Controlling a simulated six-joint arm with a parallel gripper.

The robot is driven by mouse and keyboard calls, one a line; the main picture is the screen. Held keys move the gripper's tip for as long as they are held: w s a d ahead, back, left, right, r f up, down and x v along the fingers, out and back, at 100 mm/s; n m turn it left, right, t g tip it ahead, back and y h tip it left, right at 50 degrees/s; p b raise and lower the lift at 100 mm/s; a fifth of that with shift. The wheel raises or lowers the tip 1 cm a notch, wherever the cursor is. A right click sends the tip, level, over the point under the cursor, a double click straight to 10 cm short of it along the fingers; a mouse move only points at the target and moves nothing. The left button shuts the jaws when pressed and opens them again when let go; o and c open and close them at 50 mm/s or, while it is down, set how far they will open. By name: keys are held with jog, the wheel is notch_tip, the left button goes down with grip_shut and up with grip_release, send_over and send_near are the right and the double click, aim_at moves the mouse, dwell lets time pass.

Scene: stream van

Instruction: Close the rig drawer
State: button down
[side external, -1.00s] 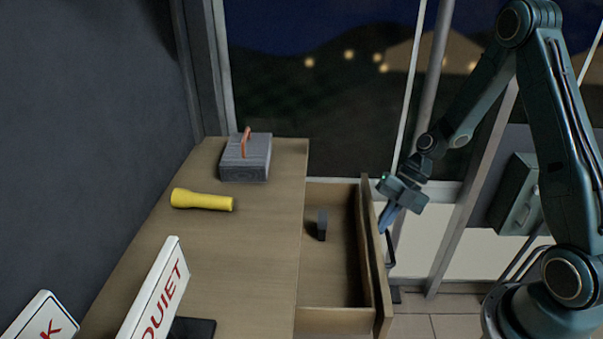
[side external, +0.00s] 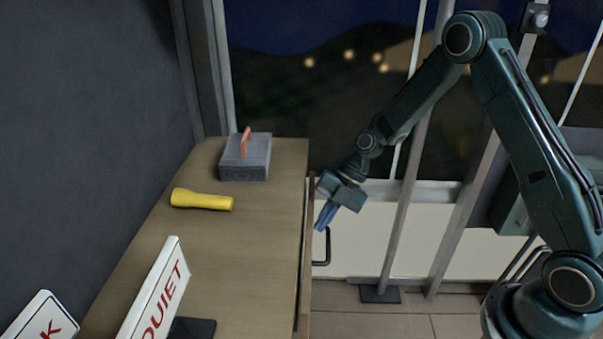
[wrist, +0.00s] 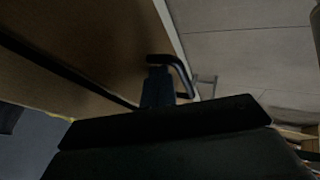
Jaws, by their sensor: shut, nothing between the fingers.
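The rig drawer (side external: 306,270) is pushed in, its front close against the desk edge in the side external view. A thin dark line shows between the front and the desk, and I cannot tell whether a small gap is left. Its dark handle (side external: 327,248) sticks out to the right. My gripper (side external: 322,222) is shut and empty, pointing down at the drawer front just above the handle. The wrist view shows the fingers (wrist: 157,90) by the handle (wrist: 180,72); whether they touch the drawer is unclear. The drawer's inside is hidden.
On the desk (side external: 240,250) are a grey box with an orange handle (side external: 246,160), a yellow flashlight (side external: 201,200), a QUIET sign (side external: 158,295) and a dark flat item (side external: 192,328). A slanted pole (side external: 405,200) stands to the right of the drawer. Floor between is clear.

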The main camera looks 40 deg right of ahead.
dwell(0.3)
jog(key=v, duration=1)
jog(key=shift+d, duration=0.1)
jog(key=s+d+f, duration=0.2)
jog(key=s+d, duration=0.3)
jog(key=d, duration=0.1)
jog(key=shift+s+d+f+y, duration=0.2)
jog(key=shift+d+f+y, duration=0.05)
jog(key=shift+d+y, duration=0.05)
jog(key=shift+f, duration=0.1)
jog(key=w+a+f, duration=0.3)
jog(key=a+f, duration=0.3)
jog(key=a, duration=0.3)
jog(key=shift+w+f, duration=0.25)
jog(key=shift+f, duration=0.1)
